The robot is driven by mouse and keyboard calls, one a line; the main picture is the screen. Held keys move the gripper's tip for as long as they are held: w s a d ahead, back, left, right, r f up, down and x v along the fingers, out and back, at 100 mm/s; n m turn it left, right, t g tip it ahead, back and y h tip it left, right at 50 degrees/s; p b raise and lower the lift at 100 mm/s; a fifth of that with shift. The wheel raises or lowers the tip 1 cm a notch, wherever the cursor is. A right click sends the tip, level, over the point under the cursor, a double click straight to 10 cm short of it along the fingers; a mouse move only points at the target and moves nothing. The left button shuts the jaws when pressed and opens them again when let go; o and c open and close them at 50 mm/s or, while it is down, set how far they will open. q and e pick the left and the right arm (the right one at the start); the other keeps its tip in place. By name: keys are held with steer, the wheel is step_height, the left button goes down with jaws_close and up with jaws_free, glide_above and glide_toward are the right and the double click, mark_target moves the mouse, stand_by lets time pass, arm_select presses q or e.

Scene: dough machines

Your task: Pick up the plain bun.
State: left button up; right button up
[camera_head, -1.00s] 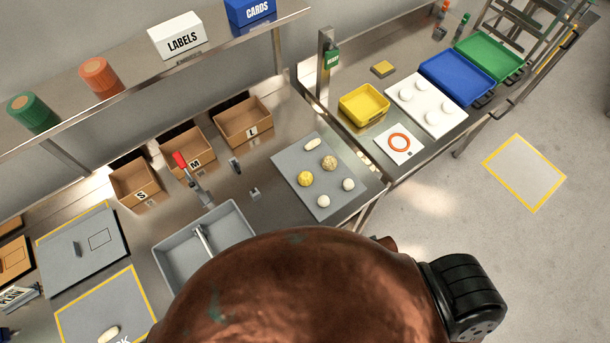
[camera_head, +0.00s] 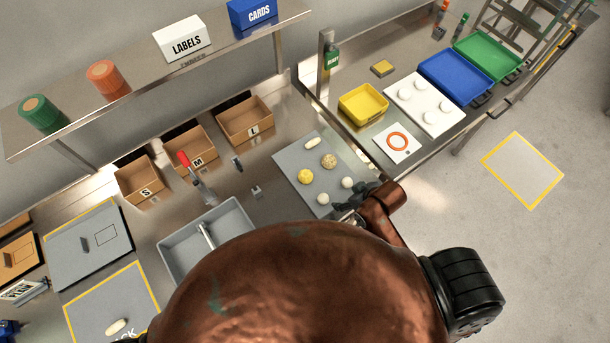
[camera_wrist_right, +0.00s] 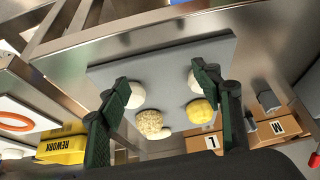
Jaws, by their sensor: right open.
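Two plain pale round buns lie near the front of a grey board (camera_head: 290,165): one at the right (camera_head: 348,183) and one further left (camera_head: 323,198). I cannot tell which one is meant. In the right wrist view the pale buns show at the left (camera_wrist_right: 135,96) and right (camera_wrist_right: 194,83). My right gripper (camera_head: 358,198) is at the board's front right edge, close to the buns. In the wrist view the right gripper (camera_wrist_right: 164,82) is open, its fingers spread over the board with nothing held. My left gripper is not seen.
A seeded bun (camera_head: 328,161), a yellow bun (camera_head: 306,177) and a long pale bun (camera_head: 312,143) share the board. A grey bin (camera_head: 172,262) stands to the left. A yellow tray (camera_head: 350,116) and white board (camera_head: 400,80) lie beyond. My own body hides the front centre.

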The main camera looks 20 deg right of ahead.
mark_target(307, 174)
steer(key=w+a+r+n+y, duration=0.1)
steer(key=w+a+n, duration=0.1)
steer(key=a, duration=0.1)
steer(key=w+a+r+n+g, duration=0.1)
steer(key=w+a+n, duration=0.1)
steer(key=w+a, duration=0.1)
steer(key=w+a+r+n+y, duration=0.1)
steer(key=w+a+r+n, duration=0.1)
steer(key=w+a, duration=0.1)
steer(key=shift+w+a+y, duration=0.25)
steer(key=shift+a+y, duration=0.05)
steer(key=shift+a, duration=0.25)
steer(key=w+d+r+n+g, duration=0.2)
steer(key=w+n, duration=0.1)
steer(key=w, duration=0.1)
steer(key=shift+h, duration=0.4)
steer(key=shift+s+p+x, duration=0.15)
steer(key=shift+p+x, duration=0.05)
steer(key=shift+x, duration=1.75)
steer(key=shift+s+p+x, duration=0.1)
steer(key=shift+p+x, duration=0.05)
steer(key=shift+x, duration=1.8)
steer(key=shift+d+f, duration=0.1)
steer(key=shift+c, duration=0.4)
steer(key=c, duration=1.2)
